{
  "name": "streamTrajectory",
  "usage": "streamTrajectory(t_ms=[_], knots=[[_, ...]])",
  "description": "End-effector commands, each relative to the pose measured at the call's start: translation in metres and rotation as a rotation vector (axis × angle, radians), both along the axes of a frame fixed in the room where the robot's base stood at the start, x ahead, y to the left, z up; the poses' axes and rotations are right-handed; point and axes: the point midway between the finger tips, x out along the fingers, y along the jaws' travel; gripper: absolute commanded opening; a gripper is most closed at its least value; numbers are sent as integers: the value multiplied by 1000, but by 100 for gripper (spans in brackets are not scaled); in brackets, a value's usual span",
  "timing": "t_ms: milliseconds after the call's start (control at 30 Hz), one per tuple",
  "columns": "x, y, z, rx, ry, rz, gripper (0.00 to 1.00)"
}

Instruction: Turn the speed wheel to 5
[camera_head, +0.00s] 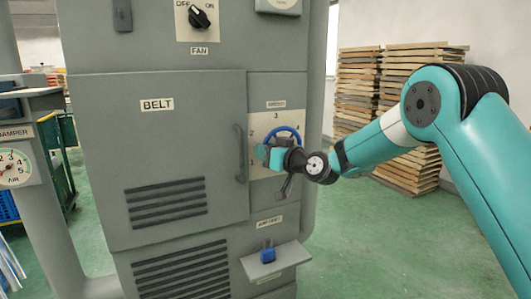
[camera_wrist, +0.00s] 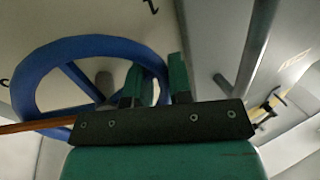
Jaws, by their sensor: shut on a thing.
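The blue speed wheel (camera_head: 285,130) is on the grey cabinet's right-hand panel, in front of a pale dial plate (camera_head: 258,122). A 3 shows at the top of the plate; other marks at its left are too small to read surely. In the wrist view the wheel's rim and spokes (camera_wrist: 38,88) fill the left side. My gripper (camera_head: 268,153) is at the wheel's front, covering its lower part. In the wrist view my gripper's fingers (camera_wrist: 156,80) stand on either side of the rim, shut on it. The wheel's pointer cannot be made out surely.
The BELT door (camera_head: 160,150) has a vertical handle (camera_head: 240,153) close to the left of the wheel. Below the wheel, a small shelf (camera_head: 277,264) juts out with a blue part on it. The FAN knob (camera_head: 200,17) is above. Wooden tray stacks (camera_head: 408,75) stand behind my arm.

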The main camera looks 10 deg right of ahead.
Motion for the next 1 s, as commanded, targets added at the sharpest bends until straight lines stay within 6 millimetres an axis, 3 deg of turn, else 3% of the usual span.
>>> streamTrajectory(t_ms=[167,200,267,667,767,1000], knots=[[-3,4,-7,0,19,11,0],[-3,4,-7,0,19,11,29],[-3,4,-6,0,18,11,39],[-6,-3,-2,-1,5,4,39],[-17,-13,-3,0,7,2,39],[-63,-50,-5,0,9,1,39]])
